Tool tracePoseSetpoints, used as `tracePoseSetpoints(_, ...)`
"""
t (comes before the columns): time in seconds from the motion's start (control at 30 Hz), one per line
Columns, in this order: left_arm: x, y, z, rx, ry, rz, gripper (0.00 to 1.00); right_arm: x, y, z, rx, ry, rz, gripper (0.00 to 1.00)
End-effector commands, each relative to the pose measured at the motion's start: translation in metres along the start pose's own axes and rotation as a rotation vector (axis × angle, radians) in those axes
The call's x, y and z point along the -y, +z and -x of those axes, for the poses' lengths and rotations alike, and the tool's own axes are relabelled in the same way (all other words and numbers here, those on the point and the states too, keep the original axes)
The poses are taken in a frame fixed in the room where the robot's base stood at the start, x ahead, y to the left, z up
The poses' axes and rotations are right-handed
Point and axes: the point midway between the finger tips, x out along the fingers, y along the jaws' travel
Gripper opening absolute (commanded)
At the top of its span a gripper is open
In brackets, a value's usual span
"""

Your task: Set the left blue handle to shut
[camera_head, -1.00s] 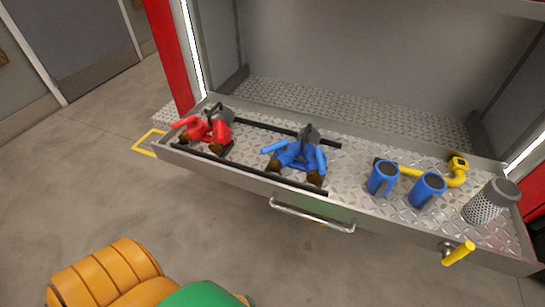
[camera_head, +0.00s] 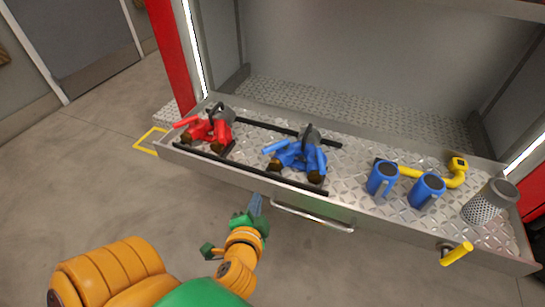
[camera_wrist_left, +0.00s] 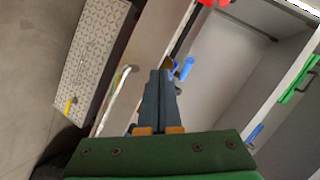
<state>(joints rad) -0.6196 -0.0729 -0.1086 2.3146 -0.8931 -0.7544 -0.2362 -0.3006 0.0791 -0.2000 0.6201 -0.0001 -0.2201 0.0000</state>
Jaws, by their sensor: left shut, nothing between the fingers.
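The blue valve piece (camera_head: 297,157) lies on the metal tray, with brown-tipped ends toward the front. Its left blue handle (camera_head: 274,147) sticks out to the upper left. My left gripper (camera_head: 256,200) is in front of the tray's front wall, below and left of the blue piece, and touches no handle. In the left wrist view, its dark fingers (camera_wrist_left: 160,75) are together and empty. A blue part (camera_wrist_left: 185,68) shows just beyond them; I cannot tell which handle it is. My right gripper is not in view.
A red valve piece (camera_head: 209,130) lies left of the blue one. Two blue cylinders (camera_head: 382,179), a yellow elbow pipe (camera_head: 457,172) and a perforated strainer (camera_head: 488,204) are at the right. A bar handle (camera_head: 312,217) juts from the tray front.

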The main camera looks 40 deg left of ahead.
Motion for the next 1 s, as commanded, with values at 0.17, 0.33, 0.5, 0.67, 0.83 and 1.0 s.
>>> tracePoseSetpoints(0.17,0.016,-0.040,0.007,-0.169,-0.177,-0.317,0.00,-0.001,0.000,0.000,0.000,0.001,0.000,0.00)
tracePoseSetpoints(0.33,0.020,-0.054,0.000,-0.210,-0.209,-0.389,0.00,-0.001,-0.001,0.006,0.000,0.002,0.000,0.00)
tracePoseSetpoints(0.5,0.027,-0.062,-0.033,-0.210,-0.210,-0.386,0.00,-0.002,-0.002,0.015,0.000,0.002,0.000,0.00)
tracePoseSetpoints(0.67,0.032,-0.070,-0.068,-0.206,-0.210,-0.385,0.00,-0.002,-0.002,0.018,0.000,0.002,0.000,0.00)
tracePoseSetpoints(0.83,0.039,-0.067,-0.098,-0.204,-0.207,-0.387,0.00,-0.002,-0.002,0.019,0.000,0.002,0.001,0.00)
tracePoseSetpoints(1.0,0.046,-0.057,-0.114,-0.205,-0.206,-0.384,0.00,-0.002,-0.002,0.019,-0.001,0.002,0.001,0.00)
